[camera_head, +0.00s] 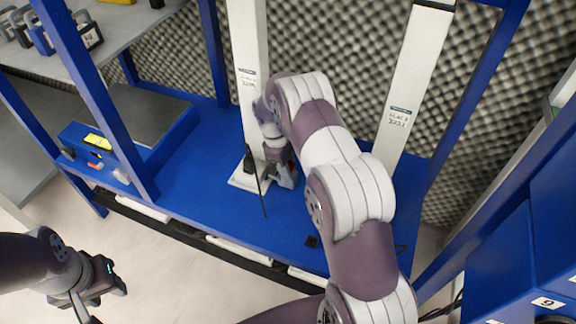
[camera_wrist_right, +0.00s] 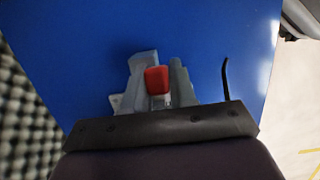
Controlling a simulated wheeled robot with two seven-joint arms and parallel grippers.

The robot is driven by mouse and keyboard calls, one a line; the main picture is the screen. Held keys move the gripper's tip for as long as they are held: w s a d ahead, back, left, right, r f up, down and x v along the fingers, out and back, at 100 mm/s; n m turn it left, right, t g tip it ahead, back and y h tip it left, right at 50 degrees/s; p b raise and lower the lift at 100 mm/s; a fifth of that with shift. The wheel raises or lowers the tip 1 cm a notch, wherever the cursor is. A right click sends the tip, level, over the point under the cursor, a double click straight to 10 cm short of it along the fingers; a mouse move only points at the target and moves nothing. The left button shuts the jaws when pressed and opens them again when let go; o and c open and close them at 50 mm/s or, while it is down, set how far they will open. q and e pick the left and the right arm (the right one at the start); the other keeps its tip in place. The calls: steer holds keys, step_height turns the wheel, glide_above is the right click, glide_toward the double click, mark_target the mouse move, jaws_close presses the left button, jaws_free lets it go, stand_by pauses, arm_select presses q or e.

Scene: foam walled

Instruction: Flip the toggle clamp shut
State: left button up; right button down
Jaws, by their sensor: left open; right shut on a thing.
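The toggle clamp shows mainly as its red handle (camera_wrist_right: 157,80) in the right wrist view, between the two grey fingers of my right gripper (camera_wrist_right: 160,82). The fingers are shut on the handle. Below it a bit of metal shows, and the rest of the clamp is hidden by the gripper. In the head view my right gripper (camera_head: 284,172) is low over the blue table, beside the foot of the left white post. Whether the clamp's arm is up or down cannot be told. My left gripper (camera_head: 112,280) is open and empty, off the table at the lower left.
The blue table (camera_head: 200,190) is mostly bare. Two white posts (camera_head: 249,70) (camera_head: 411,85) rise at its back before grey foam. A thin black rod (camera_head: 262,195) stands close to my right gripper. Blue frame uprights (camera_head: 95,95) and a grey plate (camera_head: 150,112) are at left.

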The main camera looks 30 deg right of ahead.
steer(key=c, duration=1)
jaws_free()
steer(key=p+v, duration=1)
steer(key=v, duration=0.2)
steer(key=shift+r, duration=0.35)
steer(key=shift+a, duration=0.1)
